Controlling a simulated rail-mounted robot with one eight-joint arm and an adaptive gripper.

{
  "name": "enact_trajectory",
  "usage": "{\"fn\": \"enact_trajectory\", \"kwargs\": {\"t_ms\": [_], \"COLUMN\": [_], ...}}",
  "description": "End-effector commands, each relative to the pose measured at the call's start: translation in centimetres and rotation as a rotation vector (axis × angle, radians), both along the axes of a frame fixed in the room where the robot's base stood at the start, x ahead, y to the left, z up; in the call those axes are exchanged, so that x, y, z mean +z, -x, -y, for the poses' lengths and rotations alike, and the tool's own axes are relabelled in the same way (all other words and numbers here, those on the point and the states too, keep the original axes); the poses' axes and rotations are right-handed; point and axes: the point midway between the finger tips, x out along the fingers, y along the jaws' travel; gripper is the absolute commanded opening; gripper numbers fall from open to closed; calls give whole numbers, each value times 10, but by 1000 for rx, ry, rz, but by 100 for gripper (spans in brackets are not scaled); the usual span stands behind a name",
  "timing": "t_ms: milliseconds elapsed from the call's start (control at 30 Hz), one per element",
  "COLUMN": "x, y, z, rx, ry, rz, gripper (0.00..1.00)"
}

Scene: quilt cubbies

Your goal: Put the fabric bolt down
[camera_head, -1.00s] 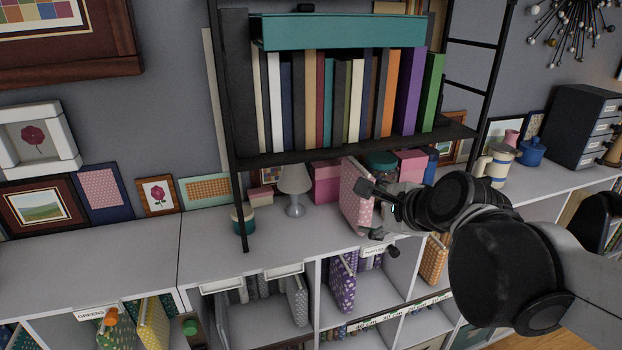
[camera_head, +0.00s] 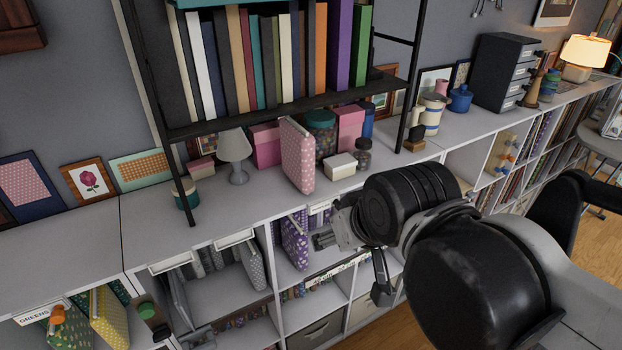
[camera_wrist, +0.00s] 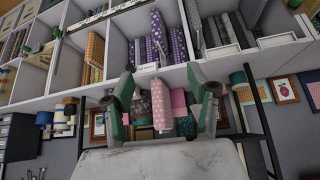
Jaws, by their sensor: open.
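The pink fabric bolt (camera_head: 297,157) with pale dots stands upright on the white counter top, below the black rack. It also shows in the wrist view (camera_wrist: 161,106), between my spread fingers in the picture but apart from them. My gripper (camera_head: 348,268) is open and empty, in front of the cubbies and lower than the counter top. In the wrist view, my gripper (camera_wrist: 160,76) shows a wide gap between its two fingers.
A white box (camera_head: 340,167), a pink box (camera_head: 265,146) and a grey lamp (camera_head: 235,152) stand near the bolt. A purple bolt (camera_head: 294,241) leans in a cubby close to my gripper.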

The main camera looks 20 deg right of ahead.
Motion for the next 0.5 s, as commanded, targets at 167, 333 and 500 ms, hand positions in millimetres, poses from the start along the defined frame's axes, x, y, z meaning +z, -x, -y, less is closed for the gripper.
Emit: {"fn": "enact_trajectory", "kwargs": {"t_ms": [167, 333, 500], "x": [0, 5, 26], "y": [0, -15, -66], "z": [0, -4, -9], "rx": [-1, 26, 110], "ry": [-2, -25, -80], "rz": [1, 29, 149], "gripper": [54, 54, 54]}}
